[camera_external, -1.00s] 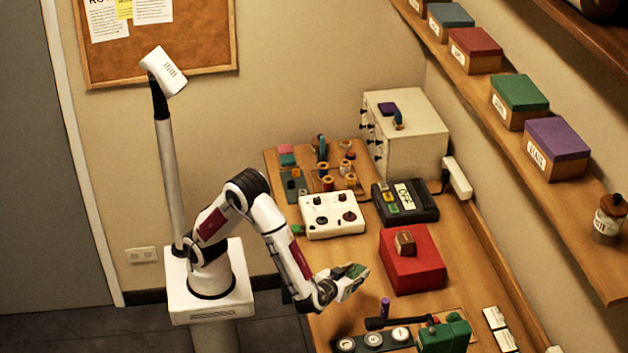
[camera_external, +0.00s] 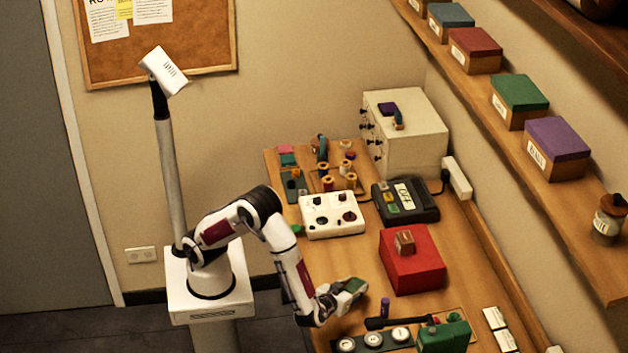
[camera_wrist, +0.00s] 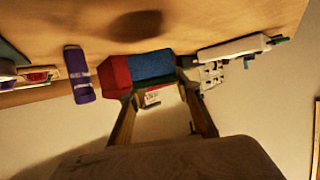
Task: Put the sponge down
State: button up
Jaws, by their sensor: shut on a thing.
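My gripper (camera_external: 351,287) is over the near left part of the table, left of the red box. In the wrist view, its two fingers (camera_wrist: 160,92) are shut on a two-toned block with a red part and a blue part, which I take for the sponge (camera_wrist: 152,66). In the external view the held thing is small and partly hidden by the fingers, and its upper face looks dark green. A dark shadow lies on the tabletop in the wrist view, apart from the block, so the block seems held above the wood.
A purple upright piece (camera_external: 385,307) stands just right of my gripper. The red box (camera_external: 414,274) carries a small brown block (camera_external: 404,241). Below are a green case (camera_external: 445,336) and a strip with round dials (camera_external: 373,340). Bare wood (camera_external: 350,255) shows left of the red box.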

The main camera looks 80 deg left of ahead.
jog(key=shift+f, duration=1.85)
jog(key=shift+f, duration=0.2)
jog(key=o, duration=0.7)
jog(key=shift+r, duration=0.2)
jog(key=v, duration=1.2)
jog(key=shift+f, duration=0.1)
